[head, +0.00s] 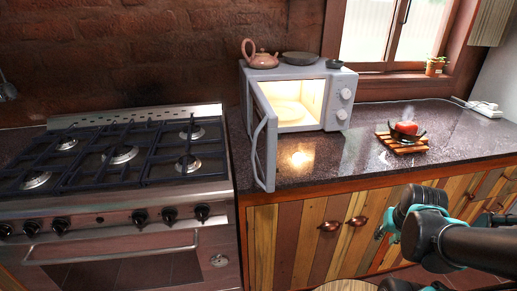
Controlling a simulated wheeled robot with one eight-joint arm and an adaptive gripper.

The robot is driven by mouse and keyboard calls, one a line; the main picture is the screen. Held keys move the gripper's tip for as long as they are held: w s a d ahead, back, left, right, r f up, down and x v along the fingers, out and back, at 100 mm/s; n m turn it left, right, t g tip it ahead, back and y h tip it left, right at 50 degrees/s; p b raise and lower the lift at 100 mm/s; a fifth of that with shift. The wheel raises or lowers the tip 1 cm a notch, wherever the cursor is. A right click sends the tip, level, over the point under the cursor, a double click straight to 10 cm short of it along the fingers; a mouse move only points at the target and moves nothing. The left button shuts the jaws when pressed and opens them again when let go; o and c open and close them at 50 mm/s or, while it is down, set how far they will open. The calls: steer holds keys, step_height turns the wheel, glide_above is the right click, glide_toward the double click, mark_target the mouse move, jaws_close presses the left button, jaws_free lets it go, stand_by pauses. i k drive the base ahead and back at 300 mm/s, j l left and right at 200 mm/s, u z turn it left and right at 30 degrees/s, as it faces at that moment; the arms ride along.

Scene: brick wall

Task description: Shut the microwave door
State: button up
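The microwave (340,101) is a pale grey box on the dark countertop, with two round knobs at its right front. Its door (260,143) stands wide open, hinged on the left and swung out toward me past the counter's front edge. The lit cavity shows a round plate inside. My gripper (381,236) is at the lower right, in front of the wooden cabinets and below the counter top. It is well to the right of the door and apart from it. Its fingers are small and partly hidden by my arm, so its opening is unclear.
A teapot (262,60) and a dark dish (300,58) sit on the microwave. A bowl with a red item (405,129) stands on a wooden trivet (402,145) to the right. A gas stove (118,160) is at the left. The counter in front of the microwave is clear.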

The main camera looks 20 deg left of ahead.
mark_target(262, 114)
steer(key=k+u, duration=0.15)
steer(key=u, duration=0.35)
steer(key=k+j+u, duration=0.15)
steer(key=u, duration=0.3)
steer(key=j, duration=0.25)
steer(key=l, duration=0.2)
